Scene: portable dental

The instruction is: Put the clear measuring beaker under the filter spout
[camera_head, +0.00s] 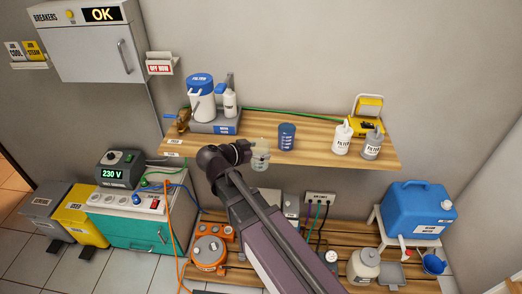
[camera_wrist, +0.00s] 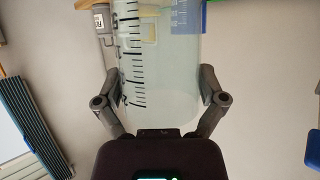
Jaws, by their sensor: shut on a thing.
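The clear measuring beaker (camera_head: 261,157) is at the front edge of the wooden shelf in the head view, partly hidden by my arm. In the wrist view the beaker (camera_wrist: 160,85) fills the middle, with black scale marks on its wall. My gripper (camera_wrist: 160,95) is shut on it, one finger on each side. In the head view my gripper (camera_head: 246,153) is mostly hidden behind the wrist. The white and blue filter (camera_head: 201,103) stands on a grey base at the shelf's left part. Its spout is too small to tell clearly.
A dark blue cup (camera_head: 287,137) stands on the shelf (camera_head: 318,133) just right of the beaker. A brass-coloured item (camera_head: 183,121) is left of the filter.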

